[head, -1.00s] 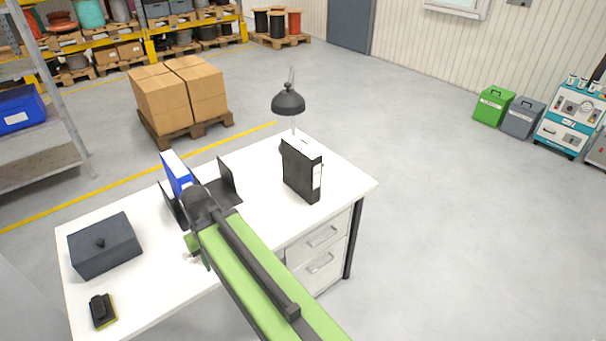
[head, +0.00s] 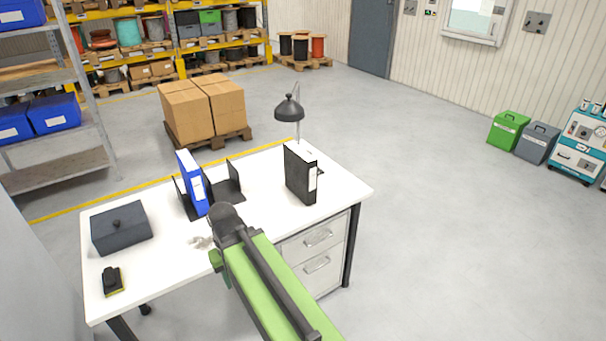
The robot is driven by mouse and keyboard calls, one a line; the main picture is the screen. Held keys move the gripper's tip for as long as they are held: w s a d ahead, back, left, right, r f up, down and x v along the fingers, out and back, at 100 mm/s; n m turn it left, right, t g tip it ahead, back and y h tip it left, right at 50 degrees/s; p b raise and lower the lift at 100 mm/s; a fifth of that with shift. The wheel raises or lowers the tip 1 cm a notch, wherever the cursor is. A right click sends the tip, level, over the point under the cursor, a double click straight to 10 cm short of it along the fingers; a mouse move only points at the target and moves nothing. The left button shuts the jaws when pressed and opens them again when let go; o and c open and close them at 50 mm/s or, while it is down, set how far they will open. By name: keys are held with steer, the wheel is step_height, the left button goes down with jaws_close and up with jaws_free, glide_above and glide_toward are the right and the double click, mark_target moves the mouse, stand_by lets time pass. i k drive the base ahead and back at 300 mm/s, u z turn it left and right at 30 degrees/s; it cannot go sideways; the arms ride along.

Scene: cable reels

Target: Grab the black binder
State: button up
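The black binder (head: 299,174) stands upright on the right part of the white desk (head: 258,212), with a white label on its spine. My green and black arm reaches up from the bottom of the head view. Its far end is over the desk's front edge, to the left of and nearer than the binder, apart from it in the picture. I cannot make out the gripper's fingers, so whether it is open or shut does not show.
A blue binder (head: 191,182) stands in a black holder (head: 228,184) left of the black binder. A dark lamp (head: 289,111) stands behind the black binder. A dark grey box (head: 121,228) and a small black and yellow item (head: 112,281) are at the left.

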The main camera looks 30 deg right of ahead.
mark_target(300, 168)
steer(key=z, duration=0.15)
steer(key=i, duration=1.1)
steer(key=u, duration=0.3)
